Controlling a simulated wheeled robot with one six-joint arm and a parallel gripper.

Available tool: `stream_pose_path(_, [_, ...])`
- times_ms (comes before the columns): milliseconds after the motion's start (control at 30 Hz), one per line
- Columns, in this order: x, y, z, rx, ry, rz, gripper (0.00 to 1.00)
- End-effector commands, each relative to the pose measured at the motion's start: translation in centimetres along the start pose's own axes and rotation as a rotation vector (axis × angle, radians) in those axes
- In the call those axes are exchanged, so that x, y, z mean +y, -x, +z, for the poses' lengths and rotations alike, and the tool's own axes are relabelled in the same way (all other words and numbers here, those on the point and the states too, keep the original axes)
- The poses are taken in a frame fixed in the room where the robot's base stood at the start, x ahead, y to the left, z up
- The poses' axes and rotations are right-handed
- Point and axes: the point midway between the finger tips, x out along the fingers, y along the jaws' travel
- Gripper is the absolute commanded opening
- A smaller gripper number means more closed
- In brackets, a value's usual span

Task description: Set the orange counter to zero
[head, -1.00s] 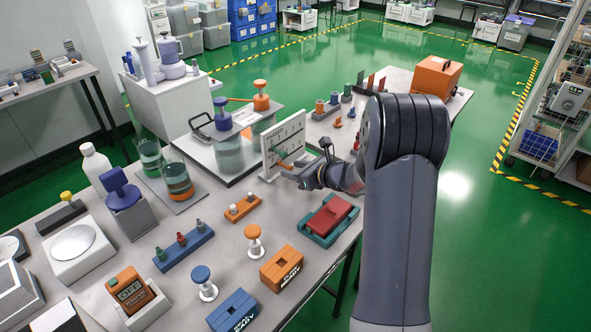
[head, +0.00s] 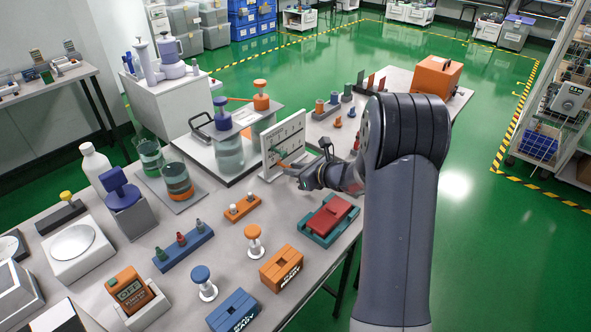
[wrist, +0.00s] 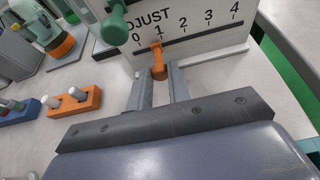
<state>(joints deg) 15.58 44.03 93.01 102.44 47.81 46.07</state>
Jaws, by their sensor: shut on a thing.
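A white upright board (head: 270,143) reads "ADJUST" over a scale from 0 to 4; it also shows in the wrist view (wrist: 215,45). The orange counter (wrist: 158,60), a small knobbed slider, stands at the 1 mark or slightly left of it. My gripper (wrist: 159,78) is shut on its lower end, one finger on each side. A green counter (wrist: 114,27) sticks out on the board to the upper left, near 0. In the head view my gripper (head: 290,168) is at the board's front, and the orange counter is small and partly hidden.
An orange block with white pegs (head: 242,208) lies on the table in front of the board. A red block in a green tray (head: 330,221) is to the right, near the table edge. Lidded jars (head: 228,150) stand behind the board.

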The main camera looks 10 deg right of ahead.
Motion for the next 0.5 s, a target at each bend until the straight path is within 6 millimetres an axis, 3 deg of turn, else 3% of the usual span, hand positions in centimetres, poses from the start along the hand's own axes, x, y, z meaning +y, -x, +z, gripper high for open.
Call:
stream_pose_path(233, [2.3, -0.1, -0.2, -0.001, 0.001, 0.001, 0.0])
stream_pose_path(500, [2.5, 0.0, -0.1, 0.001, 0.0, 0.004, 0.0])
